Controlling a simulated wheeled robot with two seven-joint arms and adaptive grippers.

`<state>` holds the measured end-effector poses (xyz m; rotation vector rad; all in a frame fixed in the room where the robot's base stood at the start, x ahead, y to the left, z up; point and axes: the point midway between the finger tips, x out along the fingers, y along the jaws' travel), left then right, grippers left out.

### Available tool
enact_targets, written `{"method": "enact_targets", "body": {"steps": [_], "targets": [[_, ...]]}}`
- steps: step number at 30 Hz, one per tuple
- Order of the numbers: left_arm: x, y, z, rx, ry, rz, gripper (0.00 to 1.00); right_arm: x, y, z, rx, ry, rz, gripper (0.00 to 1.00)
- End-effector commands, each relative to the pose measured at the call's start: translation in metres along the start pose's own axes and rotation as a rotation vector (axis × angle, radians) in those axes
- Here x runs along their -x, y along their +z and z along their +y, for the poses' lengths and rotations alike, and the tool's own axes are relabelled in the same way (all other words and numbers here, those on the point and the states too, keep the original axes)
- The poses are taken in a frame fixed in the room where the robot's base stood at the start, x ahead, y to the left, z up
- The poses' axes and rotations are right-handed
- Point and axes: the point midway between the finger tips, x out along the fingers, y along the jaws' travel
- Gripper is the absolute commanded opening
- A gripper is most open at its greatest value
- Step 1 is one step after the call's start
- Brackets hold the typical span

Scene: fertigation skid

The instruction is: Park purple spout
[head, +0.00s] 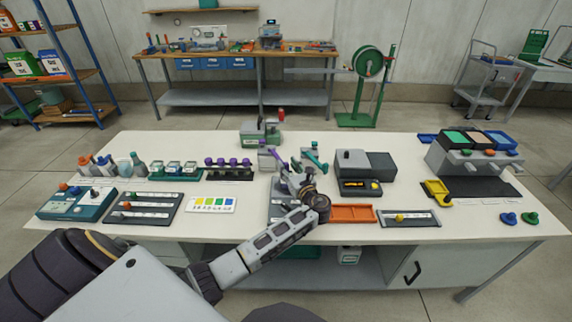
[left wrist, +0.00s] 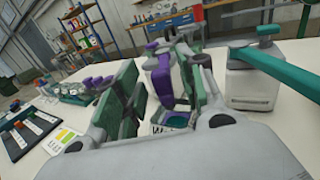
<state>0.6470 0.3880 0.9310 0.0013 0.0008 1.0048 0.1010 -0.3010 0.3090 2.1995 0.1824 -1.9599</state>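The purple spout (head: 277,159) stands near the middle of the table, just beyond my left gripper (head: 286,176). In the left wrist view, the purple spout (left wrist: 164,82) shows between the two green-padded fingers of my left gripper (left wrist: 170,92). Gaps show beside the spout, so the fingers look open around it and not closed on it. Below the spout is a small white-rimmed container (left wrist: 176,122) with a blue inside, partly hidden by the fingers. My right gripper is not in view.
A teal spout (head: 316,160) on a pale block stands close to the right of my left gripper. A green-and-grey machine (head: 260,133) is behind. Purple-knobbed parts (head: 228,163) stand to the left, and an orange tray (head: 352,213) lies front right.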

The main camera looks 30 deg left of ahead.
Motion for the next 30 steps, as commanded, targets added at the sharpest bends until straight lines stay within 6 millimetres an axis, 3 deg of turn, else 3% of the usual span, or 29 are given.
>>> {"method": "enact_targets", "body": {"steps": [7,18,27,30], "targets": [[-0.019,0.000,0.000,0.001,0.001,-0.001,0.39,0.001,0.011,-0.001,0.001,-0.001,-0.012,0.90],[-0.021,0.000,0.000,0.001,0.000,0.000,0.39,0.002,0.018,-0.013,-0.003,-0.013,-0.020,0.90],[-0.021,0.000,0.000,0.001,0.000,0.000,0.01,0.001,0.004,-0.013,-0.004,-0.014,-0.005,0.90],[-0.021,0.000,0.000,0.001,0.000,0.000,0.00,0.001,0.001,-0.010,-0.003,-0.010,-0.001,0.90]]}}
